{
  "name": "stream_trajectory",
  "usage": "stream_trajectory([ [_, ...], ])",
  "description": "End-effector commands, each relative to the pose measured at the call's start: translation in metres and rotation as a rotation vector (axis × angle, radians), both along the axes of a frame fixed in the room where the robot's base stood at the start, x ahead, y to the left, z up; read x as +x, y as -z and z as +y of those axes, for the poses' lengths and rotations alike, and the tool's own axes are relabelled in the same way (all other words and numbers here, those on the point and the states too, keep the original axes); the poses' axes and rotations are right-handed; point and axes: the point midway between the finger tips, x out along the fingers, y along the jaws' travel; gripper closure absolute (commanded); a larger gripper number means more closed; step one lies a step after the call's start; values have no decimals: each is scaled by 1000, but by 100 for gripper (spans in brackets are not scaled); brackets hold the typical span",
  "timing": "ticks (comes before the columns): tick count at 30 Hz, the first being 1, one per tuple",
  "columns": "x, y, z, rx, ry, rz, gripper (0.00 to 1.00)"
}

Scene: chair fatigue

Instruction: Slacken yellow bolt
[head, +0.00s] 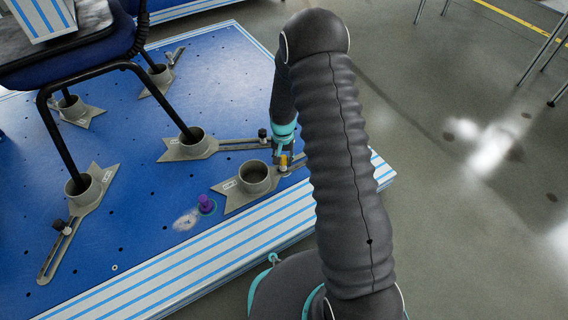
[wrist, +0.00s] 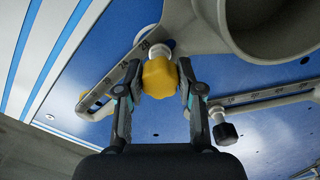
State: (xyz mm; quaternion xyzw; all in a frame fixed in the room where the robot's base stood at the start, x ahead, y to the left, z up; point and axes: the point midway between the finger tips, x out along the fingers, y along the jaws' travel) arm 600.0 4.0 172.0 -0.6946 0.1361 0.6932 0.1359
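The yellow bolt (wrist: 160,77) has a lobed knob head and stands at the slotted arm of a grey clamp (wrist: 122,74). My gripper (wrist: 158,88) has one finger on each side of the bolt head. The fingers are apart, with a small gap on the left; on the right I cannot tell whether the finger touches. In the head view the bolt (head: 284,160) shows as a small yellow spot below my gripper (head: 284,148), partly hidden by it. The clamp's round cup (head: 254,176) is empty.
A black-knobbed bolt (wrist: 225,132) on a neighbouring clamp arm is close to my right finger. A chair (head: 75,70) stands with its legs in other clamp cups on the blue platform (head: 130,225).

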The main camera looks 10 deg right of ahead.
Motion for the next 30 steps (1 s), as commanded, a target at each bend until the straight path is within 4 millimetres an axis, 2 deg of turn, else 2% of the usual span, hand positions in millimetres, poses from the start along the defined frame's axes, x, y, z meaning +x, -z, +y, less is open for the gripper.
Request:
stream_trajectory([
  [5, 0, 0, 0, 0, -4, 0, 75],
  [12, 0, 0, 0, 0, -119, 0, 75],
  [20, 0, 0, 0, 0, -128, 0, 75],
  [25, 0, 0, 0, 1, -222, 0, 75],
  [30, 0, 0, 0, 0, -243, 0, 75],
])
